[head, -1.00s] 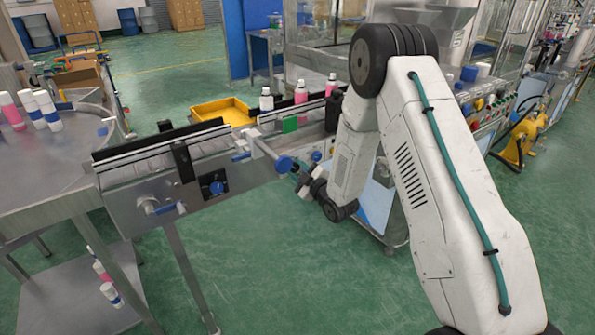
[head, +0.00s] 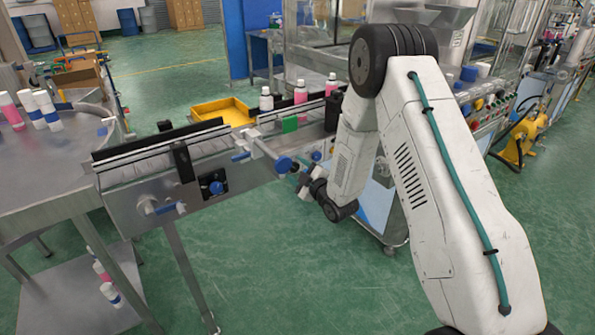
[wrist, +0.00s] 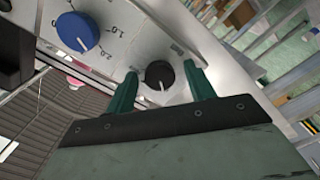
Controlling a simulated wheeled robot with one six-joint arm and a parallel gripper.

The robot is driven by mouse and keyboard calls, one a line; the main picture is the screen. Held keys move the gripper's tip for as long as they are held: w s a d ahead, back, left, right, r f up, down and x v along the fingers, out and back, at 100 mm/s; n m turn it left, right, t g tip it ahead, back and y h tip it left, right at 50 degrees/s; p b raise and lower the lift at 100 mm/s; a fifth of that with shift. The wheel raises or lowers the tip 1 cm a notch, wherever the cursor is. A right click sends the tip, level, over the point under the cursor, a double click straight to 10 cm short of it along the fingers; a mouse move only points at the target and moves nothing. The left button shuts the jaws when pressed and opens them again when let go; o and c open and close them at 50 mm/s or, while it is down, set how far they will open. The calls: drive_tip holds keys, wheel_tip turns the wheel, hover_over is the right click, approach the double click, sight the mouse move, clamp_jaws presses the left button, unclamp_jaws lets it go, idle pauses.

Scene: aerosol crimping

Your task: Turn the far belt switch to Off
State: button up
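In the wrist view a black knob (wrist: 160,74) with a pale pointer line sits on a light panel, beside a larger blue dial (wrist: 77,32) with printed numbers. The black knob appears to be the far belt switch; its label is too small to read. My gripper (wrist: 162,86) is open, with one green finger on each side of the black knob. I cannot tell whether the fingers touch it. In the head view my gripper (head: 305,180) is at the conveyor's front side, low beside my arm. The black knob is not clear there.
The conveyor (head: 140,200) carries several bottles at its far part. A nearer blue knob (head: 216,187) sits on a black plate on its side. A yellow tray (head: 222,111) is behind it. A round steel table (head: 60,165) stands left. The green floor in front is open.

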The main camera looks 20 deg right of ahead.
drive_tip(key=v, duration=0.7)
drive_tip(key=shift+s, duration=0.35)
drive_tip(key=shift+d, duration=0.1)
idle(0.9)
